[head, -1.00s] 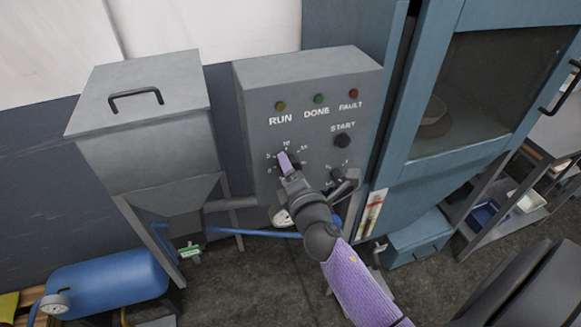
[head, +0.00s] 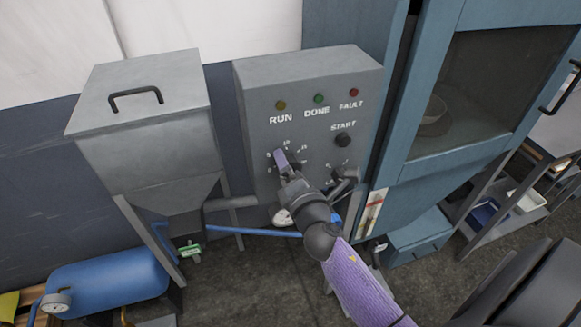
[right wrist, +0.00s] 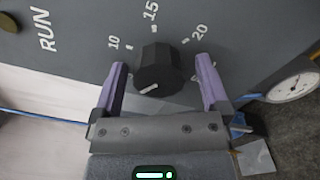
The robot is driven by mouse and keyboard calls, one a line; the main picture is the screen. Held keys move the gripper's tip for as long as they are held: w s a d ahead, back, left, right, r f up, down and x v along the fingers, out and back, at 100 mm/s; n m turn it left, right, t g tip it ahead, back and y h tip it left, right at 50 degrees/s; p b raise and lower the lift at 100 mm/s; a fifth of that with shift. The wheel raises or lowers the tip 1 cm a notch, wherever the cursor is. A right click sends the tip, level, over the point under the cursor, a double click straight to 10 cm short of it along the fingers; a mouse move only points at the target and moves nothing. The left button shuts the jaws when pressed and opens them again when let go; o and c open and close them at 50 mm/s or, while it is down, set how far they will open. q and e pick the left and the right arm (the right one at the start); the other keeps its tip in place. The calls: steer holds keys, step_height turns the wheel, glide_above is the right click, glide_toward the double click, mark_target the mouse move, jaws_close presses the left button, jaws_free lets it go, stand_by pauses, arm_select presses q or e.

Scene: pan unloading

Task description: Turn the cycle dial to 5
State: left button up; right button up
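The control box (head: 262,90) is grey, with a dark round dial (right wrist: 158,66) at its lower left. In the right wrist view, marks 10, 15 and 20 show around this dial; lower marks are hidden by a finger. Its white pointer line slants toward the lower left there, away from the 10. My right gripper (head: 287,162) is at this dial; in the wrist view its purple fingers (right wrist: 162,82) stand either side of the knob with gaps. A second dial (head: 338,173) is at the right, partly behind my arm. No dial name is readable. My left gripper is out of view.
Above the dials are a black START button (head: 342,140) and RUN, DONE and FAULT lamps. A grey hopper (head: 150,120) stands at left, a blue cabinet (head: 440,170) close at right. A gauge (right wrist: 293,86) hangs near the box.

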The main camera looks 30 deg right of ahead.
steer(key=b+v, duration=0.1)
steer(key=v, duration=0.9)
steer(key=shift+b, duration=0.4)
